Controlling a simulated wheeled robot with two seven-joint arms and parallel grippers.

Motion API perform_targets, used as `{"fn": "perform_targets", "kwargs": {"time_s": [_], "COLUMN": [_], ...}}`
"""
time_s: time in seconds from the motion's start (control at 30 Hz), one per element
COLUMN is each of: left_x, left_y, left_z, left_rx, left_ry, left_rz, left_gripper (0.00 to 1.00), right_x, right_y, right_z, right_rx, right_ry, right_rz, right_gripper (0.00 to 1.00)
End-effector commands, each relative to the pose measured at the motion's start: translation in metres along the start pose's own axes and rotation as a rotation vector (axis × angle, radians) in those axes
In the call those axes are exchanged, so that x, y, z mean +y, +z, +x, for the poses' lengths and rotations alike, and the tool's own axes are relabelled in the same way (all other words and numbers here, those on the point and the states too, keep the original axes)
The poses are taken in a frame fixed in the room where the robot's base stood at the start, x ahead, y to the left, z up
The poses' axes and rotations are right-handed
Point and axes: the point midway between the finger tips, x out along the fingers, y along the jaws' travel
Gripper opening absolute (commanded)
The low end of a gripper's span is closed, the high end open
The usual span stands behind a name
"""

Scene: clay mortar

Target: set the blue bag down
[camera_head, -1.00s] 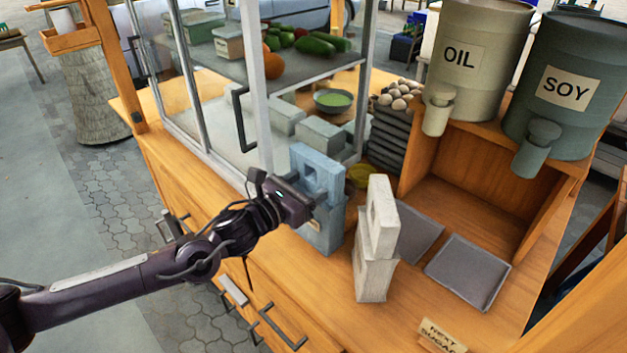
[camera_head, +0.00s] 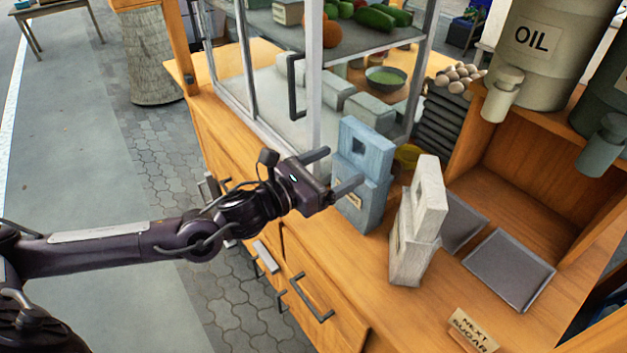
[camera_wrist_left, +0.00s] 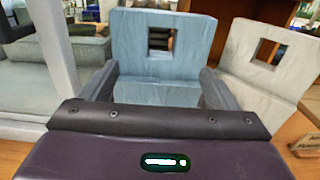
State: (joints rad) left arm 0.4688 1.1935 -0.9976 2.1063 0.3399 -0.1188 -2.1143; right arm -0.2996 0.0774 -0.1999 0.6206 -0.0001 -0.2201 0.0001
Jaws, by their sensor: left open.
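The blue bag (camera_head: 362,190) stands upright on the wooden counter, with a square hole in its upper part. It also shows in the left wrist view (camera_wrist_left: 160,55), straight ahead. My left gripper (camera_head: 331,171) is open and empty. Its two fingers point at the bag from the left, with the fingertips just short of it or close to its near face; the exact gap is hard to tell. My right gripper is in neither view.
A white bag (camera_head: 415,220) stands close to the right of the blue one. A glass case (camera_head: 316,90) is behind and left. Grey trays (camera_head: 508,270), a "NEXT SUGAR" sign (camera_head: 473,330) and an OIL dispenser (camera_head: 540,50) are to the right. The counter's front edge is near.

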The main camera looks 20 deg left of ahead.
Motion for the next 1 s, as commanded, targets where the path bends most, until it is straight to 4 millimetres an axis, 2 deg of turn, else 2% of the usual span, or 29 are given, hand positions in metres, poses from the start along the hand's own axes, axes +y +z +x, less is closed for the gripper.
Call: {"fn": "perform_targets", "kwargs": {"time_s": [0.1,0.33,0.53,1.0], "left_x": [0.000,0.000,0.000,-0.002], "left_y": [-0.004,-0.002,0.000,-0.001], "left_z": [-0.023,-0.048,-0.054,-0.053], "left_rx": [0.005,0.002,0.000,0.002], "left_ry": [0.000,0.000,-0.001,0.002], "left_rz": [0.002,0.001,0.000,-0.022], "left_gripper": [0.82,0.82,0.82,0.82], "right_x": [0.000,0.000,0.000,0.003], "right_y": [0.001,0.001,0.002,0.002], "right_z": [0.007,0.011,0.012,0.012], "right_rx": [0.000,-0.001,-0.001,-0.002], "right_ry": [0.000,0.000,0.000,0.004], "right_rz": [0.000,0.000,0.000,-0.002], "right_gripper": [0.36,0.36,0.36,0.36]}}
